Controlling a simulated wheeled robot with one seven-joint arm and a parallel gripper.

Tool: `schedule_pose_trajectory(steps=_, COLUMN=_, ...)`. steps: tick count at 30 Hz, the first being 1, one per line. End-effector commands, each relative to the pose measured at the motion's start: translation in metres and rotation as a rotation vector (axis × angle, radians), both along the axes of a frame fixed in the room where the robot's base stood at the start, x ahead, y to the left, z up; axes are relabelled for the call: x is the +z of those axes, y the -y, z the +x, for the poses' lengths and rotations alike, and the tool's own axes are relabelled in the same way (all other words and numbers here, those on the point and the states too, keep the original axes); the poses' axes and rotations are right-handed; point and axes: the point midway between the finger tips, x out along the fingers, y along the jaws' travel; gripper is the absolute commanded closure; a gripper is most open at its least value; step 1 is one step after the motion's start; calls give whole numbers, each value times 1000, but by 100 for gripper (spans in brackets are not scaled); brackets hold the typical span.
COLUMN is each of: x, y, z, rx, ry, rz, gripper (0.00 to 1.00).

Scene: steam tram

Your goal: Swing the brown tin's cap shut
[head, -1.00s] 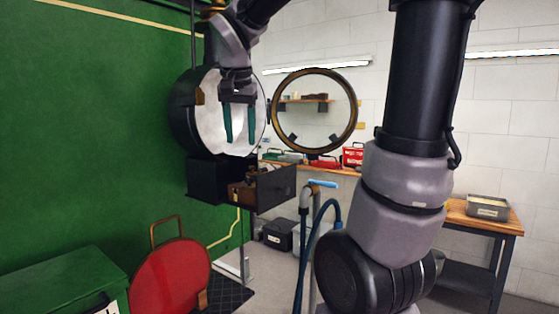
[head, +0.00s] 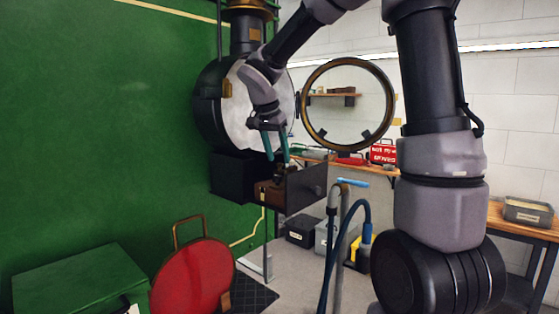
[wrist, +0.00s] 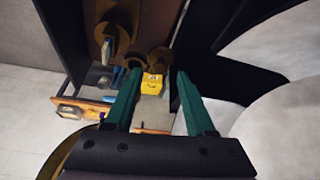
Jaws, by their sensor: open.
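A brown tin (head: 268,193) appears to sit in the open black box under the round lamp. Its cap is too small to make out in the head view. In the wrist view a brown body with a rounded brown part (wrist: 115,35) shows at the top, probably the tin; I cannot tell how its cap stands. My gripper (head: 276,159) points down just above the box, its teal fingers apart and empty. In the wrist view the fingers (wrist: 158,76) straddle the line to small brown round parts and a yellow piece (wrist: 152,84) beyond the tips.
The black lamp's white reflector (head: 240,108) is close behind my gripper. Its round glass door (head: 308,118) stands open to the right. The box's dark flap (head: 307,186) is swung out. A red round-backed seat (head: 193,280) and a green chest (head: 70,280) stand below left.

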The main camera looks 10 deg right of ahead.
Motion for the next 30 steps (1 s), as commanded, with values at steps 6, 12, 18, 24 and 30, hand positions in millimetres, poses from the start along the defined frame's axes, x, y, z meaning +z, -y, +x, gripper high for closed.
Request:
schedule_pose_trajectory(steps=6, x=-18, y=5, z=5, rx=0, ry=0, rz=0, gripper=45)
schedule_pose_trajectory(steps=12, x=-19, y=6, z=6, rx=-1, ry=1, rz=1, gripper=45)
schedule_pose_trajectory(steps=18, x=-19, y=6, z=6, rx=0, ry=1, rz=1, gripper=83)
schedule_pose_trajectory(steps=24, x=-19, y=6, z=6, rx=0, ry=1, rz=1, gripper=100)
schedule_pose_trajectory(steps=30, x=-19, y=6, z=5, rx=27, ry=2, rz=1, gripper=100)
